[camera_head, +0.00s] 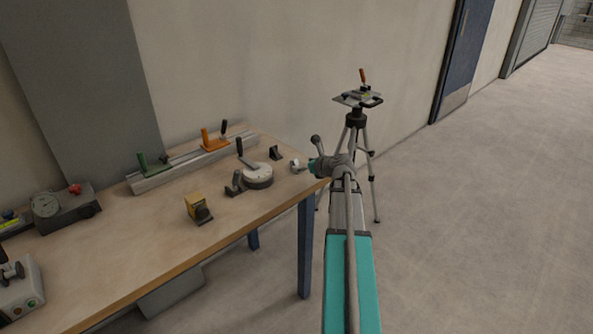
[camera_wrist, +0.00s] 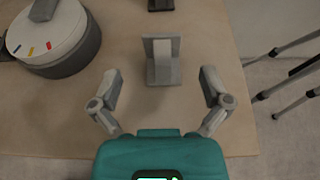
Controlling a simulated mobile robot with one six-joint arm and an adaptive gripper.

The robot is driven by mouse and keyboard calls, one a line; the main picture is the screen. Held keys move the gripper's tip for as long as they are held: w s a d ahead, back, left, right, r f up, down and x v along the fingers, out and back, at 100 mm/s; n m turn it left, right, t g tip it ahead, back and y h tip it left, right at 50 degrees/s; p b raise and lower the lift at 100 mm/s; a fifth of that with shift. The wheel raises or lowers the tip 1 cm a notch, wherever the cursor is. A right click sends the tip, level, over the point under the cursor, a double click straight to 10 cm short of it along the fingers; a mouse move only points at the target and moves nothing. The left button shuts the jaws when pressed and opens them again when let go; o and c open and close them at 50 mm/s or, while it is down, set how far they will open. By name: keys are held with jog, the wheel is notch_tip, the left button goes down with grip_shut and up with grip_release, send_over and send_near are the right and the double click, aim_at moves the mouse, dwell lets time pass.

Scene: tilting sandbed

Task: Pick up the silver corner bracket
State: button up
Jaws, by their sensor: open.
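The silver corner bracket (camera_wrist: 162,62) stands on the wooden table near its right end, with an upright plate and a flat foot toward me. It also shows as a small light shape in the head view (camera_head: 295,164), close to my gripper and partly hard to tell apart from it. My gripper (camera_wrist: 159,80) is open and empty in the wrist view. Its two fingers are spread left and right, with the bracket centred between and just beyond the fingertips, apart from both. In the head view my gripper (camera_head: 304,168) is at the table's right end.
A round grey-and-white device (camera_wrist: 58,38) sits left of the bracket. A dark bracket (camera_head: 275,153) stands behind it. A yellow-black block (camera_head: 198,207) and a rail with clamps (camera_head: 190,165) are farther left. A tripod (camera_head: 356,120) stands beyond the table (camera_head: 130,265).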

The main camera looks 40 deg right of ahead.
aim_at(298, 164)
jog(key=shift+w, duration=0.15)
jog(key=shift+d+f+b+x, duration=0.15)
jog(key=shift+b+x, duration=0.45)
jog(key=shift+x, duration=0.7)
jog(key=shift+d+f+b+x, duration=0.15)
jog(key=shift+b+x, duration=0.45)
jog(key=shift+x, duration=0.7)
jog(key=shift+a, duration=0.15)
jog(key=c, duration=1.3)
jog(key=shift+r, duration=0.15)
notch_tip(298, 164, up, 3)
jog(key=p, duration=0.3)
jog(key=s+a+r+p, duration=0.1)
jog(key=s+r+p, duration=0.2)
jog(key=s, duration=0.1)
jog(key=s+a+r+p, duration=0.1)
jog(key=s+r+p, duration=0.2)
jog(key=s, duration=0.2)
jog(key=s+a+r+p, duration=0.1)
jog(key=s+r+p, duration=0.2)
jog(key=s+p, duration=0.1)
jog(key=shift+s+a+r, duration=0.15)
jog(key=shift+s+r, duration=0.25)
